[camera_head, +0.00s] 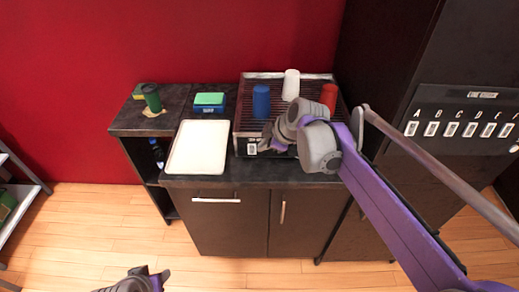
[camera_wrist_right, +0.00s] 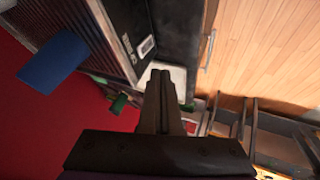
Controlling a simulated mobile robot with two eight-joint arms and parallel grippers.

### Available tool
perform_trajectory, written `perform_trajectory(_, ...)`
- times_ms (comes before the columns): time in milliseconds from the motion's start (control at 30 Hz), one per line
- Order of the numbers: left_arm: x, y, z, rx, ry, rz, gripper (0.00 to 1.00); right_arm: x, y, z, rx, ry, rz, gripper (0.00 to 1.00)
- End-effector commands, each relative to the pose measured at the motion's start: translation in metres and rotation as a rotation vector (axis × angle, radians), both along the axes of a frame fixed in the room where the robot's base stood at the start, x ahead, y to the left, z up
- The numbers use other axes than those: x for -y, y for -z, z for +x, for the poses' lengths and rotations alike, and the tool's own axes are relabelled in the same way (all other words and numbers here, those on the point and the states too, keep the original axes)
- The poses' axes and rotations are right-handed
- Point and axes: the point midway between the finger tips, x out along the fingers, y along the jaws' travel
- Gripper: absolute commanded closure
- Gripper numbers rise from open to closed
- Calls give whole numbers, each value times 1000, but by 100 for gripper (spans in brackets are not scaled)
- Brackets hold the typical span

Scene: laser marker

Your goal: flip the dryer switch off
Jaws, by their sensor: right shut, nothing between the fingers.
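The dryer (camera_head: 239,127) is a rack-topped box on the dark counter, and it also shows in the right wrist view (camera_wrist_right: 112,30). Its white-framed switch (camera_head: 252,149) is at the left of its front panel; the switch also shows in the right wrist view (camera_wrist_right: 146,47). I cannot tell the switch's position. My right gripper (camera_head: 268,136) is shut and empty at the dryer's front, just right of the switch; contact cannot be told. My left gripper (camera_head: 162,277) is low at the bottom edge, away from the counter.
Blue (camera_head: 261,101), white (camera_head: 291,85) and red (camera_head: 328,97) cups stand on the dryer. A white tray (camera_head: 198,148) lies left of it. A green sponge (camera_head: 209,99) and green cup (camera_head: 152,97) are farther left. A dark cabinet (camera_head: 460,114) with a row of lettered switches stands right.

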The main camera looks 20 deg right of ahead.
Motion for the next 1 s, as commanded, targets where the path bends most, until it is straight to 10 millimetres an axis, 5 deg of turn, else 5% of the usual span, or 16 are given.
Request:
perform_trajectory(300, 0, -5, 2, 4, 0, 0, 50, 15, -42, -15, 1, 0, 0, 100)
perform_trajectory(1000, 0, -5, 2, 4, 0, 0, 50, 14, -40, -29, -18, 42, 14, 100)
